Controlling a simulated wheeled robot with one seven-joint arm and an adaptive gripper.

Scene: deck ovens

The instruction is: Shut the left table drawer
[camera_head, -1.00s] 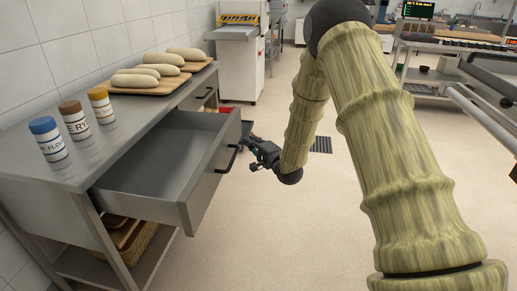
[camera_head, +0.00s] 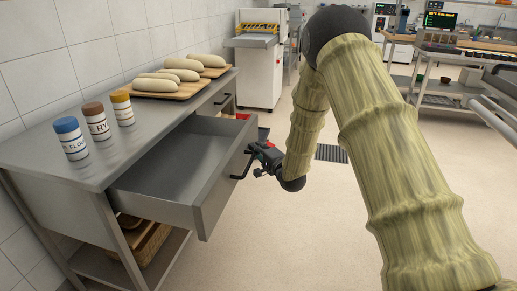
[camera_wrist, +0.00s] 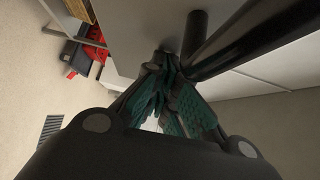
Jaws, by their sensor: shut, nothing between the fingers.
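The left table drawer (camera_head: 178,165) is pulled well out of the grey metal table (camera_head: 95,185). It looks empty. Its dark bar handle (camera_head: 243,165) is on the front panel (camera_head: 218,190); the handle also crosses the upper right of the wrist view (camera_wrist: 245,40). My gripper (camera_head: 256,160) is just in front of the panel, at the handle. In the wrist view, the teal-padded fingers of my gripper (camera_wrist: 172,92) are shut together with nothing between them, close beside the handle. I cannot tell whether they touch the handle or panel.
Flour jars (camera_head: 97,120) and long loaves on wooden boards (camera_head: 168,90) stand on the table top. A second drawer (camera_head: 216,100) farther along is shut. A basket (camera_head: 145,245) sits below. A white machine (camera_head: 260,70) stands behind. The floor (camera_head: 300,235) in front is clear.

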